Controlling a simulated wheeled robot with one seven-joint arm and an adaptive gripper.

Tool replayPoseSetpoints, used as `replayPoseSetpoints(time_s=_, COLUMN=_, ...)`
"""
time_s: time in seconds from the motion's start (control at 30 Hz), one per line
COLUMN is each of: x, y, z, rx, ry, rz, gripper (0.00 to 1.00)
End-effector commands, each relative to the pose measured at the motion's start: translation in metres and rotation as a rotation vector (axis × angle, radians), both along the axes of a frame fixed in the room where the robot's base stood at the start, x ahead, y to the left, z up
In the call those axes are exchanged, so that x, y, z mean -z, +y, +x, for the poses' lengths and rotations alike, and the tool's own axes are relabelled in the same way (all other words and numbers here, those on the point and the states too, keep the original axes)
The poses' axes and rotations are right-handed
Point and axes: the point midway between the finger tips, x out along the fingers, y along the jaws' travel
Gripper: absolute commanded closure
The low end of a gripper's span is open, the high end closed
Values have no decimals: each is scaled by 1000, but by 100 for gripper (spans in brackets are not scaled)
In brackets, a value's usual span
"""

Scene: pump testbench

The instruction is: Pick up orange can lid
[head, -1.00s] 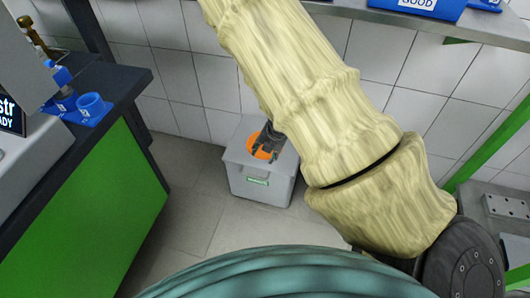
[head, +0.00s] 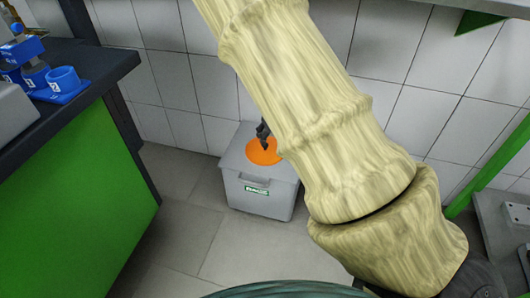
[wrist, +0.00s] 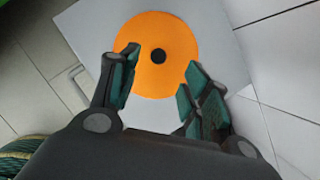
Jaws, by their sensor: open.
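The orange can lid (head: 258,154) is a flat round disc on top of a grey box-shaped can (head: 258,190) on the floor. In the wrist view the lid (wrist: 172,28) has a dark round spot or knob at its centre. My gripper (wrist: 160,70) is open and empty, its two fingers spread over the near part of the lid, with the dark centre beyond and between the tips. In the head view my gripper (head: 264,138) shows just at the lid, partly hidden by my arm. I cannot tell whether the fingers touch it.
A tiled wall is behind the can. A grey metal bench (head: 508,215) is at the right. The floor in front of the can is clear.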

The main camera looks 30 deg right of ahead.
Motion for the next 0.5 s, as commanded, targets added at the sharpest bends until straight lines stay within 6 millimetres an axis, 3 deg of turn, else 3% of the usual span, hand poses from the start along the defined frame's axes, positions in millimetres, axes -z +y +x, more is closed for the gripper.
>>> replayPoseSetpoints(time_s=0.1, x=16, y=-1, z=6, rx=2, ry=-1, rz=1, gripper=53)
replayPoseSetpoints(time_s=0.5, x=44, y=0, z=15, rx=1, ry=-1, rz=2, gripper=53)
